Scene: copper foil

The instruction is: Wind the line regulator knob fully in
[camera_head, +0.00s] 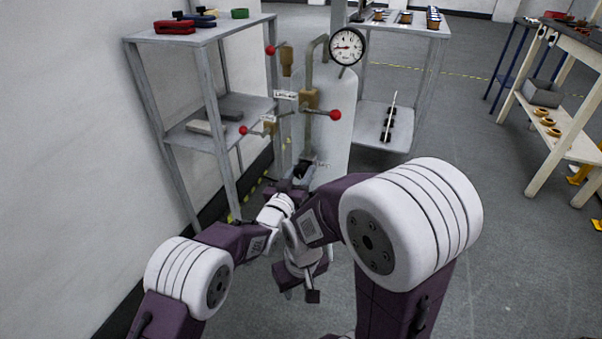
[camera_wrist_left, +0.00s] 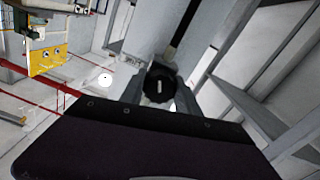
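The black line regulator knob (camera_head: 303,170) is low on the front of the grey upright pipe stand, partly hidden by my left gripper (camera_head: 296,186). In the left wrist view the round knob (camera_wrist_left: 160,87) faces the camera, with a pale mark at its centre. The grey fingers of my left gripper (camera_wrist_left: 160,95) stand one on each side of it, close to its rim. I cannot tell whether they touch it. My right gripper (camera_head: 304,283) hangs lower, in front of the stand and away from the knob. Its fingertips are too unclear to tell its opening.
A round gauge (camera_head: 348,45) tops the stand. Red ball-ended levers (camera_head: 335,115) stick out of the brass pipework above the knob. Grey shelves flank the stand: a left one (camera_head: 150,38) and a right one (camera_head: 400,27). A workbench (camera_head: 572,48) stands far right.

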